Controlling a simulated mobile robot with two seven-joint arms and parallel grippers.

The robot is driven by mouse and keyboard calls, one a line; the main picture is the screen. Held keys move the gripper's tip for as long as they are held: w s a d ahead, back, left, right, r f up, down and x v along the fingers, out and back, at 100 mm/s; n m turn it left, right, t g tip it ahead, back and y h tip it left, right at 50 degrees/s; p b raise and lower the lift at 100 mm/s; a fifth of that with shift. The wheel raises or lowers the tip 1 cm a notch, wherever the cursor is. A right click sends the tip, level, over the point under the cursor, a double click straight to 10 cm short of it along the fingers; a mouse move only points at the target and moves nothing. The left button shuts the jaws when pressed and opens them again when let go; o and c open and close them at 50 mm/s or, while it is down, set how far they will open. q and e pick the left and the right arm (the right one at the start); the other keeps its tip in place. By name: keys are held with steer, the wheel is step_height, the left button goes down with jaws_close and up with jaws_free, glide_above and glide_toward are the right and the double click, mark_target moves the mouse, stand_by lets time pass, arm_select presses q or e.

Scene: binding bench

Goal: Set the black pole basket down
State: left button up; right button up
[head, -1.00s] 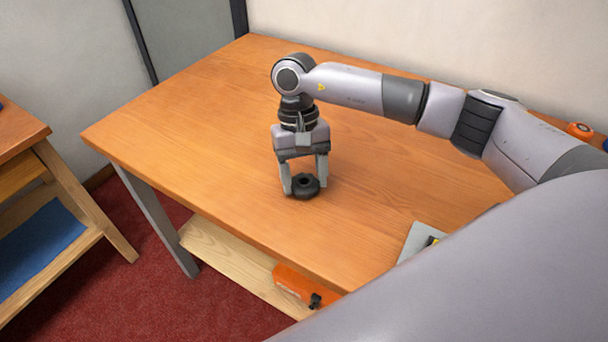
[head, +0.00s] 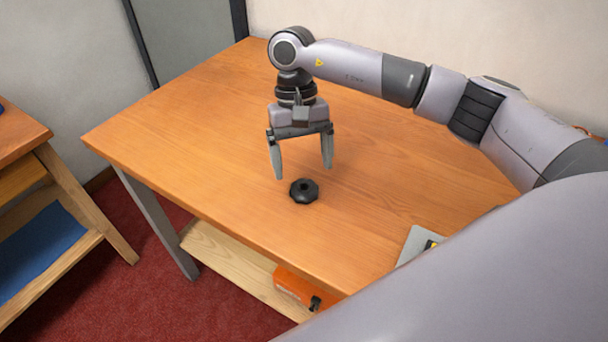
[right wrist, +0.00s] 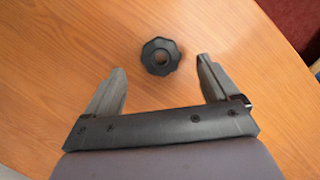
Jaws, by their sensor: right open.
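The black pole basket (head: 304,191) is a small dark ring with a scalloped edge and a hole in its middle. It lies flat on the orange-brown wooden table (head: 200,140), near the table's front edge. My right gripper (head: 303,172) is open and empty, above and slightly behind the basket, not touching it. In the right wrist view the basket (right wrist: 160,56) lies beyond the open fingertips (right wrist: 160,70), between their lines, with bare wood around it. My left gripper is not in view.
A grey flat item (head: 413,243) with a dark and yellow part lies at the table's front right. An orange case (head: 297,287) sits on the lower shelf (head: 228,258). A wooden rack (head: 60,190) stands at left. The table's left and back are clear.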

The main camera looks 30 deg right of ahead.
steer(key=v, duration=0.8)
steer(key=shift+b, duration=0.35)
steer(key=shift+a, duration=0.1)
